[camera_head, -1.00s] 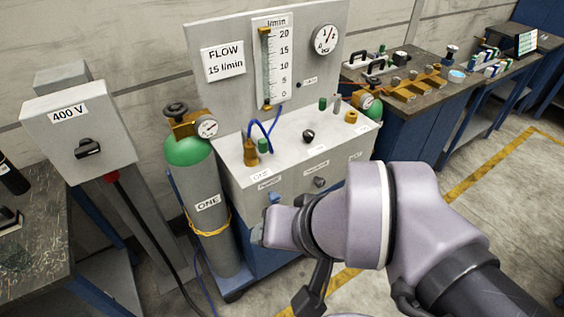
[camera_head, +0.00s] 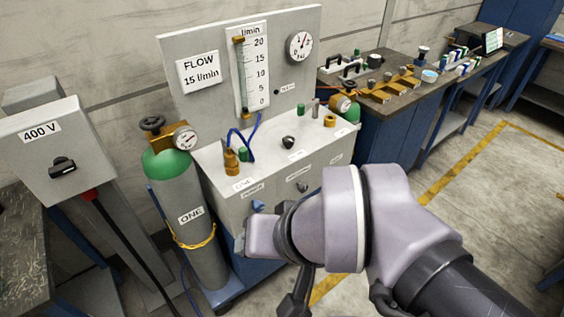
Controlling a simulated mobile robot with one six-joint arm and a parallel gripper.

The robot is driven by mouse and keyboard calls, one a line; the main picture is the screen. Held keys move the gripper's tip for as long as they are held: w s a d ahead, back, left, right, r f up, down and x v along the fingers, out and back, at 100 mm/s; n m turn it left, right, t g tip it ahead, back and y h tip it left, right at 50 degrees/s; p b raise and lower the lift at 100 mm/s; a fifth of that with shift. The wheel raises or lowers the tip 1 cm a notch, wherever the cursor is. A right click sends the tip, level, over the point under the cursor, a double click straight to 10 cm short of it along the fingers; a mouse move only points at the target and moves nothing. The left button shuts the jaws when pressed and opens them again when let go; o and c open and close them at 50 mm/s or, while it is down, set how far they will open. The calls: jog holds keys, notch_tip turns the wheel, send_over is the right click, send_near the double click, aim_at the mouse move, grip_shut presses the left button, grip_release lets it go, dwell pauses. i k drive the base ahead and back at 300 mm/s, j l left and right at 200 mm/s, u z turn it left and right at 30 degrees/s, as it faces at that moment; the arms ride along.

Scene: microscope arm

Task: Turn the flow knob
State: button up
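A grey flow cabinet (camera_head: 237,206) stands in the middle with a tall back panel. A black knob (camera_head: 289,142) sits on its top, a dark knob (camera_head: 302,187) on its front face and a blue knob (camera_head: 258,206) lower at the left. The small labels are too blurred to show which is the flow knob. A flow tube with a scale (camera_head: 250,72) and a "FLOW 15 l/min" sign (camera_head: 198,72) are on the panel. My gripper (camera_head: 241,243) is low in front of the cabinet, near the blue knob in the picture; its fingers are mostly hidden behind my wrist.
A green-topped gas cylinder (camera_head: 187,208) with a gauge stands left of the cabinet. Blue hoses (camera_head: 249,140) rise from the cabinet top. A 400 V switch box (camera_head: 55,150) is at the far left. A workbench (camera_head: 385,108) is behind right. Floor at the right is open.

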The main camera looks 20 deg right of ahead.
aim_at(288, 141)
jog(key=i+l+u, duration=0.45)
jog(key=l+u, duration=0.2)
jog(key=l, duration=0.2)
jog(key=i+l+u, duration=0.2)
jog(key=k+l, duration=0.05)
jog(key=l, duration=0.05)
